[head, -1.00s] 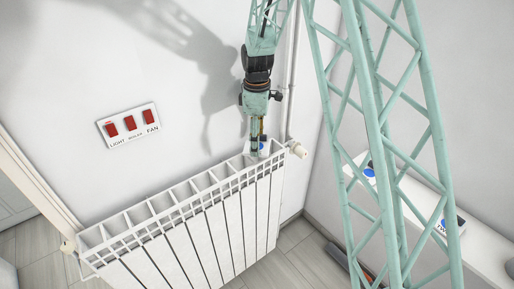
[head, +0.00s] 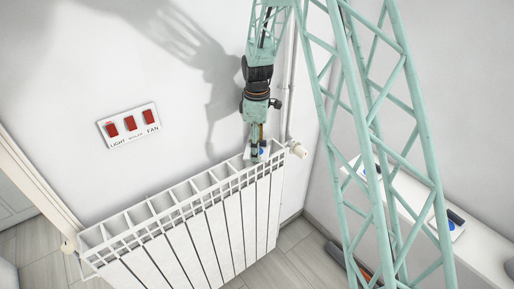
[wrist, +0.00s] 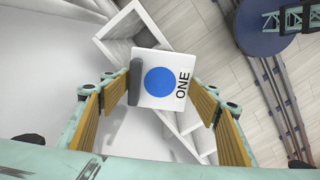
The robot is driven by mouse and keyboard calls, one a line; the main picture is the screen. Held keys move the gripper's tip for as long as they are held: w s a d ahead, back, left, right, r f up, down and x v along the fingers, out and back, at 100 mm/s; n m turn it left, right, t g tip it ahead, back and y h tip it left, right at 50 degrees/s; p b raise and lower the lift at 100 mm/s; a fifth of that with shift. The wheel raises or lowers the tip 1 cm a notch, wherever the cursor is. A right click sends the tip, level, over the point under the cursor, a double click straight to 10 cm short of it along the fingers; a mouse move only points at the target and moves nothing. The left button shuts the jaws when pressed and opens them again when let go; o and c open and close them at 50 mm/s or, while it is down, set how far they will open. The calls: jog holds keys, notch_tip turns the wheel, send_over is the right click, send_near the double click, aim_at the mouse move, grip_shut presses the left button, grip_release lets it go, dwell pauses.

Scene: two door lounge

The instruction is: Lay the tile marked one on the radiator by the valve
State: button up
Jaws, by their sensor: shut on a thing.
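The tile marked ONE (wrist: 172,78) is white with a blue disc and a dark grip bar along one edge. My gripper (head: 255,158) is shut on it; in the wrist view the tile sits between the yellow-padded fingers. In the head view a bit of the tile (head: 248,151) shows beside the fingers, at the right end of the white radiator's top (head: 180,208). I cannot tell whether the tile touches the radiator top. The radiator also shows under the tile in the wrist view (wrist: 121,30).
A white shelf (head: 485,252) at the right holds tiles with blue marks, partly behind my lattice mast. A wall panel with several red switches (head: 130,124) is left of my arm. The radiator top is otherwise clear.

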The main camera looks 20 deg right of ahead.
jog(key=shift+f, duration=0.15)
jog(key=o, duration=0.8)
jog(key=shift+o, duration=0.2)
notch_tip(320, 180, up, 12)
jog(key=shift+r, duration=0.2)
dwell(0.4)
dwell(0.6)
